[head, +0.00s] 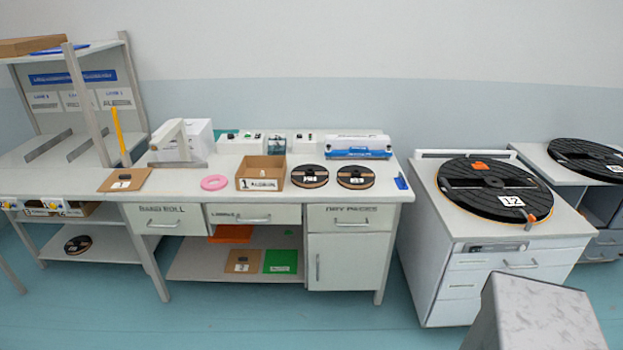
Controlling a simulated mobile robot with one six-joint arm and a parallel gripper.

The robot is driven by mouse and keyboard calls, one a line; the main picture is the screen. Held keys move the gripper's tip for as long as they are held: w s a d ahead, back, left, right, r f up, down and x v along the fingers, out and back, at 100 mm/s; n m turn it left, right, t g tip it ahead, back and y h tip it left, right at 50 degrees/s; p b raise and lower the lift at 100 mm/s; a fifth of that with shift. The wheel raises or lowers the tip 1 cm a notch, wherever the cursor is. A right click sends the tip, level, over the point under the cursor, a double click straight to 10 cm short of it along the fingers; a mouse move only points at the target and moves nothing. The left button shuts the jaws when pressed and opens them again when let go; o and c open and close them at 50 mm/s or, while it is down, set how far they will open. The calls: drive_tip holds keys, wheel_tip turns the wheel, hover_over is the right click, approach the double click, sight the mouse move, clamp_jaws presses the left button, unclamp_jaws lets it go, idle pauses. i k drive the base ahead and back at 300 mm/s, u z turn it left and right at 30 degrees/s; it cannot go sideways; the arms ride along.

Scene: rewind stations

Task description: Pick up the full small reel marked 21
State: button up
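Two small black reels lie flat side by side on the grey workbench (225,184). The left small reel (309,176) and the right small reel (355,177) each have a brown band and a white label across the middle; I cannot read either label surely as 21. A third small dark reel (77,244) lies on the low shelf at the left, its label too small to read. My gripper is not in view.
An open cardboard box (261,174), a pink ring (214,183) and a blue-and-white device (357,147) are close to the two reels. A large black reel (494,188) marked 12 lies on the right cabinet (470,247). Blue floor is clear in front of the bench.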

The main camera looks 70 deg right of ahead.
sight(309, 177)
drive_tip(key=z, duration=0.05)
drive_tip(key=i, duration=2.8)
drive_tip(key=u, duration=1.35)
drive_tip(key=k, duration=0.15)
drive_tip(key=z, duration=3.35)
